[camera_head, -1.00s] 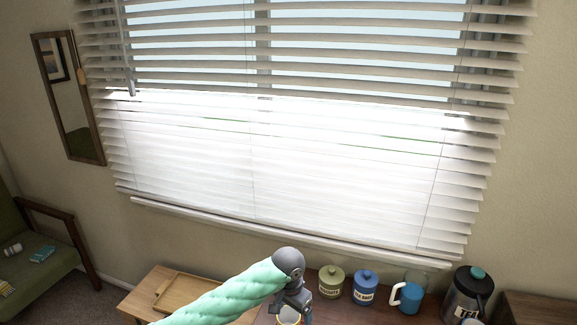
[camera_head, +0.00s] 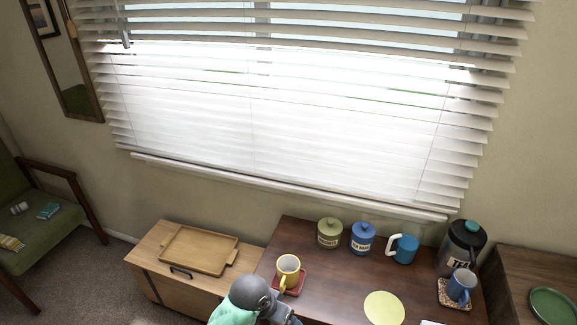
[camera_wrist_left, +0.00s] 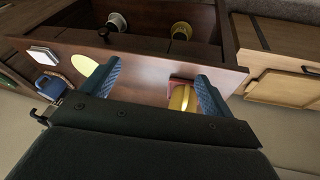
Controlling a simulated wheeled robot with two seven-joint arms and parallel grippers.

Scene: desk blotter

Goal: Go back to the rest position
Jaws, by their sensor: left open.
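My left gripper (camera_wrist_left: 156,76) is open, with its two blue-lined fingers apart and nothing held. In the head view only its grey wrist and part of the hand show at the bottom edge, in front of the desk (camera_head: 335,285); the fingertips are not clear there. A yellow mug (camera_head: 287,268) stands upright on a red coaster (camera_head: 294,286), just beyond the hand. The mug also shows in the left wrist view (camera_wrist_left: 180,97), beside the right-hand finger and partly hidden. My right gripper is not in view.
Canisters (camera_head: 330,233), a blue pitcher (camera_head: 405,249) and a dark tea container (camera_head: 460,245) line the desk's back. A blue mug (camera_head: 461,287) is at right, near a round yellow mat (camera_head: 384,308). A wooden tray (camera_head: 199,250) lies on the left cabinet.

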